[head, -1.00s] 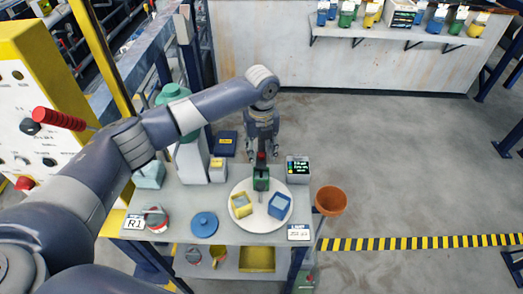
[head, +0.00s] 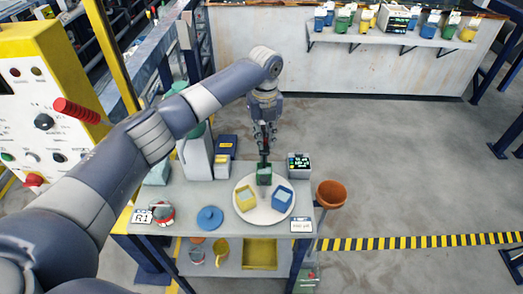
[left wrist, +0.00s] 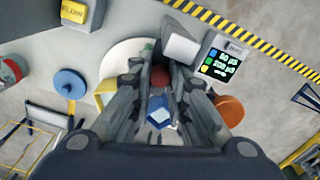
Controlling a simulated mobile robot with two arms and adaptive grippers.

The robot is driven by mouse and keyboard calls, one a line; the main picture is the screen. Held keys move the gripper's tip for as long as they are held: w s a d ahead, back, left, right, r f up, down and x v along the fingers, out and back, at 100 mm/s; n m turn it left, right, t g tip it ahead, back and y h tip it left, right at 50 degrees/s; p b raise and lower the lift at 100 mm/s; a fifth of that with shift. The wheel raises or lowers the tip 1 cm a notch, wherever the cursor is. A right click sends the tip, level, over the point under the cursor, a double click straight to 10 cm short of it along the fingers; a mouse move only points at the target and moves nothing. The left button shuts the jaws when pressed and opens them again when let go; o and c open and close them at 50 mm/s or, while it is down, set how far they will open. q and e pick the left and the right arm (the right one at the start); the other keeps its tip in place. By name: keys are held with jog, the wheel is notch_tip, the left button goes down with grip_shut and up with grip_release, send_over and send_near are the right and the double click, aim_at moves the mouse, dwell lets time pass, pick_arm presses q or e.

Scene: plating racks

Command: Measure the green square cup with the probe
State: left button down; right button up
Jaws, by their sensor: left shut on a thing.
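The green square cup (head: 264,177) stands at the back of a round white plate (head: 262,213). A yellow cup (head: 245,199) and a blue cup (head: 282,196) stand in front of it. My left gripper (head: 264,147) is above the green cup, pointing down and shut on the red-topped probe. The red top shows between the fingers in the left wrist view (left wrist: 160,77). The probe's lower end is hard to make out, and I cannot tell whether it is inside the cup. My right gripper is not in view.
A display box (head: 299,165) with green text stands right of the plate. An orange pot (head: 330,194) is at the table's right edge. A blue lid (head: 209,219) and a red-and-white round item (head: 162,213) lie at the left. Tall grey equipment stands behind.

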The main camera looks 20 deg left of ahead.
pick_arm(q)
jog(key=shift+s+d+r, duration=0.1)
jog(key=shift+s+r, duration=0.1)
jog(key=shift+r, duration=0.55)
jog(key=shift+w+p, duration=0.15)
jog(key=shift+p, duration=0.2)
jog(key=shift+w, duration=0.15)
jog(key=c, duration=1.7)
grip_release()
jog(key=shift+r, duration=0.1)
jog(key=shift+o, duration=0.9)
jog(key=shift+r, duration=0.5)
notch_tip(320, 180, up, 11)
jog(key=shift+s, duration=0.2)
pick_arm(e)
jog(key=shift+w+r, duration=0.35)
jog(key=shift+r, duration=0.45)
